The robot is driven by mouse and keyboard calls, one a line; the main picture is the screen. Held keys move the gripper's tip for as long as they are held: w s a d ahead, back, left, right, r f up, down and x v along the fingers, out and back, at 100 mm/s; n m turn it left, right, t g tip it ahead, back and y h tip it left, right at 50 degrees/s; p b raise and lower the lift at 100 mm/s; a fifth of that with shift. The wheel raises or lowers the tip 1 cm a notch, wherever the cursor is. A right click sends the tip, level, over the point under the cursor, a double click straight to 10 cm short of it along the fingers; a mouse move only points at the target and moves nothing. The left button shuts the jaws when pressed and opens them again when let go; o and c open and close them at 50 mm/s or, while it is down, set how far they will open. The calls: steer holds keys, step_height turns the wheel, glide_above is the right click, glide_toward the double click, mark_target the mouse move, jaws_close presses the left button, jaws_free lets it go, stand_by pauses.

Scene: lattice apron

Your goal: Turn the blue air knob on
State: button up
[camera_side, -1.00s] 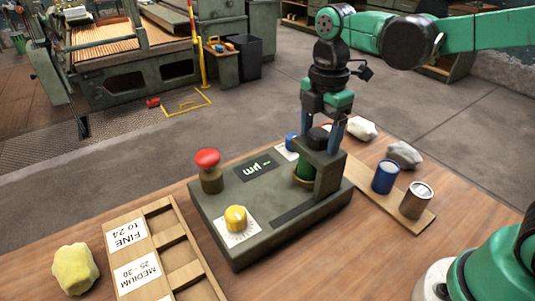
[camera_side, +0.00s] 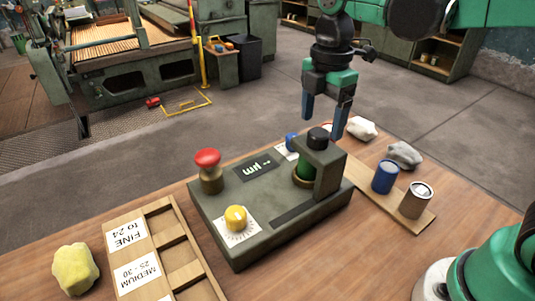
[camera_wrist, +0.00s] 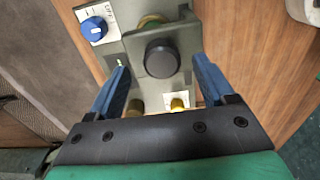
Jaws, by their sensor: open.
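The blue air knob (camera_side: 291,141) sits at the back of the grey-green machine (camera_side: 228,209), partly hidden behind the green canister and its post in the side view. In the wrist view the blue knob (camera_wrist: 95,28) is at the upper left on a white label, with a white mark on its top. My gripper (camera_side: 322,130) is open and empty, pointing down above the machine's post. In the wrist view the blue fingers of my gripper (camera_wrist: 162,82) stand apart on either side of a black round cap (camera_wrist: 161,58), which lies below them.
A red mushroom button (camera_side: 207,158) and a yellow knob (camera_side: 236,218) stand on the machine. A blue can (camera_side: 385,177) and a brown can (camera_side: 415,200) stand on a wooden board at right. A labelled wooden tray (camera_side: 160,250) and yellow lump (camera_side: 76,269) are at left.

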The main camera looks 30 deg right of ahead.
step_height(320, 180, up, 2)
steer(key=shift+r, duration=0.1)
steer(key=w+m, duration=0.1)
steer(key=m, duration=0.3)
steer(key=w+m, duration=0.1)
steer(key=m, duration=0.3)
steer(key=w+m, duration=0.1)
steer(key=m, duration=0.2)
steer(key=shift+w+d+r+m, duration=0.15)
steer(key=shift+w+d+m, duration=0.2)
steer(key=shift+m, duration=0.05)
steer(key=w+d+m, duration=0.1)
steer(key=w+m, duration=0.3)
steer(key=m, duration=1.8)
glide_above(293, 135)
step_height(293, 135, down, 7)
steer(key=shift+a+r, duration=0.15)
steer(key=shift+r, duration=0.05)
steer(key=shift+s+f, duration=0.15)
steer(key=shift+f, duration=3.05)
